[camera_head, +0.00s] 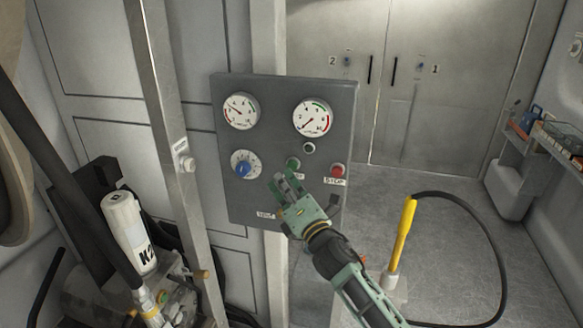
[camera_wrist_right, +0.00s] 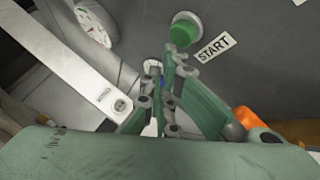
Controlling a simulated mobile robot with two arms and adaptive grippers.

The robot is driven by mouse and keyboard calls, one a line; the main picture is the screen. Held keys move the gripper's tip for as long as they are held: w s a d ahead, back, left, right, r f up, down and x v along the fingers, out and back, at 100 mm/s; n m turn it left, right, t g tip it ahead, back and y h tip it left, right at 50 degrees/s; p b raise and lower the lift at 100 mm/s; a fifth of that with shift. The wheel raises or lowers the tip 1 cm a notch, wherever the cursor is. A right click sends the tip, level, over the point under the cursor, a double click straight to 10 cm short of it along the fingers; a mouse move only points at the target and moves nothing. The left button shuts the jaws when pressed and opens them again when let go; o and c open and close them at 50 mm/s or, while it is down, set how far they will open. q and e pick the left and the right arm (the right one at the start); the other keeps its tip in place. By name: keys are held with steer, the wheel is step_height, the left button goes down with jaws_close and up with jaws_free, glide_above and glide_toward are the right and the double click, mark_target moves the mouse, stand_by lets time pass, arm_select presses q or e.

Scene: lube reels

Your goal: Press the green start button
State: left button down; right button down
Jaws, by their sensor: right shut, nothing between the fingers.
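The green start button (camera_wrist_right: 184,31) shows in the right wrist view, next to a white START label (camera_wrist_right: 215,47). In the head view the green button (camera_head: 292,163) is on the grey control panel (camera_head: 270,205), partly close to my gripper. My right gripper (camera_head: 283,182) is shut and empty in front of the panel, just below and left of the button in the head view. In the right wrist view its fingertips (camera_wrist_right: 163,62) lie below the button; I cannot tell whether they touch the panel. The left gripper is not in view.
A red stop button (camera_head: 337,169) is right of the green one. A yellow-handled tool (camera_head: 405,232) with a black hose is at right.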

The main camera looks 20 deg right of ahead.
steer(key=shift+w, duration=0.15)
steer(key=shift+w+d, duration=0.2)
steer(key=shift+w, duration=0.05)
steer(key=shift+w+d, duration=0.3)
steer(key=shift+w, duration=0.1)
stand_by(1.0)
stand_by(0.4)
steer(key=shift+s+a, duration=0.5)
steer(key=shift+s, duration=0.3)
steer(key=s+a, duration=0.2)
steer(key=s+p, duration=0.1)
steer(key=s, duration=0.1)
steer(key=shift+s+a, duration=0.1)
steer(key=shift+a, duration=0.3)
stand_by(0.4)
